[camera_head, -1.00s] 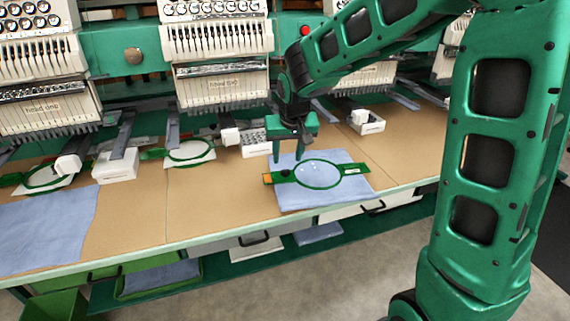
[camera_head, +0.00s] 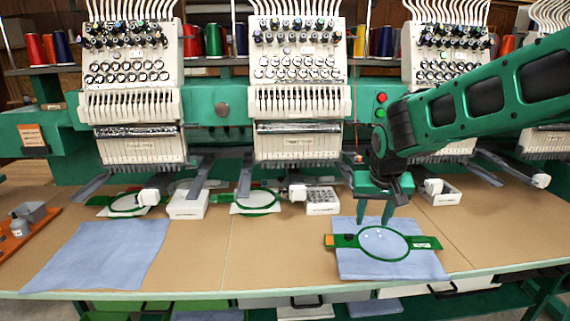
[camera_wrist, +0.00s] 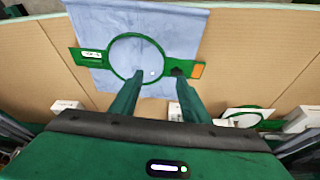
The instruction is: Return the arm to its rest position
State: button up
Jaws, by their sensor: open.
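My gripper (camera_head: 375,212) hangs fingers down over the table, just behind a green embroidery hoop (camera_head: 384,244) lying on a blue cloth (camera_head: 350,267). The two fingers are apart with nothing between them. In the wrist view, my gripper (camera_wrist: 158,100) shows both fingers spread, with the green hoop (camera_wrist: 112,52) and the blue cloth (camera_wrist: 190,28) beyond the fingertips. Small pale spots show on the cloth inside the hoop. My arm reaches in from the right side of the head view.
A multi-head embroidery machine (camera_head: 297,90) stands behind the table (camera_head: 270,260). White boxes (camera_head: 322,201) and hooped pieces (camera_head: 255,201) lie below its heads. Another blue cloth (camera_head: 100,255) lies at left, beside an orange tray (camera_head: 25,235). The front middle of the table is clear.

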jog(key=s+d+m+g, duration=0.2)
jog(key=s+d, duration=0.8)
jog(key=s, duration=0.4)
jog(key=s+d+f+m+g, duration=0.1)
jog(key=s, duration=0.8)
jog(key=s+d+m+y, duration=0.1)
jog(key=s+d, duration=0.1)
jog(key=s, duration=0.7)
jog(key=shift+d+f+g, duration=0.15)
jog(key=shift+f+g, duration=0.25)
jog(key=shift+w+f, duration=0.25)
jog(key=shift+w, duration=0.3)
